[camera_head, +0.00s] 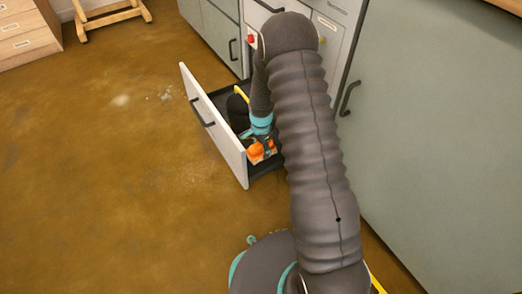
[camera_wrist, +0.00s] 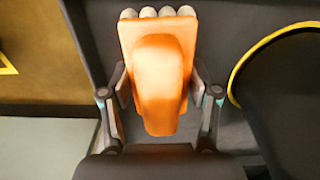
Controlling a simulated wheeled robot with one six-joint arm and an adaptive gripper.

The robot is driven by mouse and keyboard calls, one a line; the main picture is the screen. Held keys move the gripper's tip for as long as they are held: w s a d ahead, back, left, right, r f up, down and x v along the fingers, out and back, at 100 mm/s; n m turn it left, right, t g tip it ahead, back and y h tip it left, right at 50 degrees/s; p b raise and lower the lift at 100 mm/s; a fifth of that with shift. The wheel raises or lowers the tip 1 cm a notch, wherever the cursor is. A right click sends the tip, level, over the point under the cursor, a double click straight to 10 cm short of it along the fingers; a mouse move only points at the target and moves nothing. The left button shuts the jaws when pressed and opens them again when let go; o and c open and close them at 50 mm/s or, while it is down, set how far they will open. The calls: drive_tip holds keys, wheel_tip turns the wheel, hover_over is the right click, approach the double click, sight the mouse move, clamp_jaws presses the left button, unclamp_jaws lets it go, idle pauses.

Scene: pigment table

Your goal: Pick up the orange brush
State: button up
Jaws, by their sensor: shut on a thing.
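The orange brush (camera_wrist: 158,80) fills the middle of the wrist view, its rounded handle towards me and pale tufts along its far edge. My gripper (camera_wrist: 160,88) has one finger on each side of the brush and is shut on it. In the head view the orange brush (camera_head: 257,152) shows low inside the open drawer (camera_head: 212,125), near its front right end. My gripper (camera_head: 262,142) reaches down to it there. Whether the brush touches the drawer floor cannot be told.
A dark rounded object with a yellow rim (camera_wrist: 265,60) stands right of the brush in the wrist view. The drawer's pale front panel is close by on the left. Grey cabinets (camera_head: 430,130) stand at the right.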

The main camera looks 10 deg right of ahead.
wheel_tip(320, 180, up, 3)
drive_tip(key=shift+f, duration=0.1)
drive_tip(key=s+d+r+p, duration=0.1)
drive_tip(key=s+d+r, duration=0.5)
drive_tip(key=s, duration=0.4)
drive_tip(key=shift+r, duration=0.3)
drive_tip(key=o, duration=0.6)
drive_tip(key=c, duration=0.4)
drive_tip(key=shift+p, duration=0.4)
